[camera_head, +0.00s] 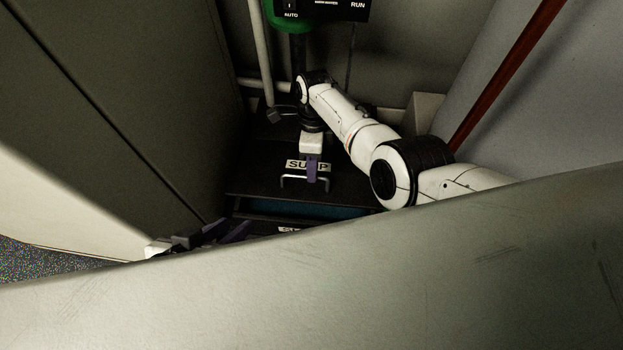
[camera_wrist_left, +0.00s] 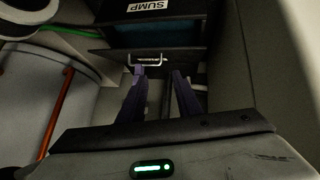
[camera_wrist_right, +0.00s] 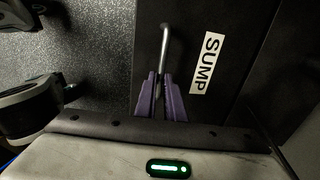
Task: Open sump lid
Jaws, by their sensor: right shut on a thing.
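A black sump lid (camera_head: 258,180) with a white SUMP label and a metal bar handle (camera_wrist_right: 165,45) lies in the recess. My right gripper (camera_head: 312,178) reaches down to it from the right, and its purple fingers (camera_wrist_right: 162,76) are shut on the handle. A dark gap with a teal surface (camera_head: 322,211) shows in front of this lid. Nearer is a second black panel with a partly hidden label (camera_head: 290,229); its own bar handle (camera_wrist_left: 145,56) shows in the left wrist view. My left gripper (camera_wrist_left: 159,73) has its fingers apart just by that handle; contact is unclear.
A large pale grey surface (camera_head: 330,285) fills the foreground and hides the near panel. Dark walls (camera_head: 140,90) close in on the left. A red pipe (camera_head: 505,75) runs along the right. A pale pipe (camera_head: 262,50) and a control box (camera_head: 325,8) stand behind.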

